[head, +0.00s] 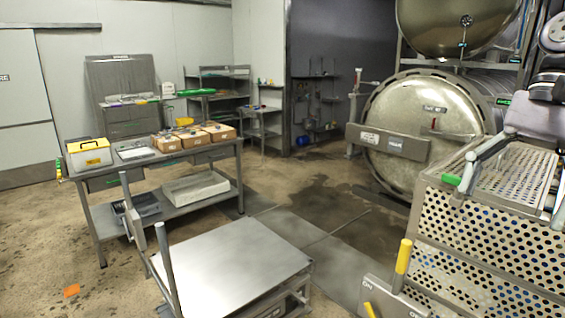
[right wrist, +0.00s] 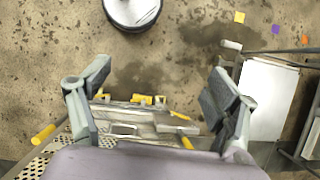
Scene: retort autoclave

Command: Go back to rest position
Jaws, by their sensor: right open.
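My right gripper (head: 508,182) is at the right side of the head view, above the perforated metal basket (head: 480,245). Its two fingers are spread wide with nothing between them. In the right wrist view the open right gripper (right wrist: 157,92) has one finger on each side, with the floor and some yellow-ended metal parts (right wrist: 140,100) showing beyond the gap. My left gripper does not show in either view.
A flat-topped metal cart (head: 235,262) stands in front. A workbench (head: 95,177) at left carries brown boxes (head: 193,137) and a yellow-and-white box (head: 89,154). The round autoclave door (head: 425,150) is at back right. Floor between bench and autoclave is clear.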

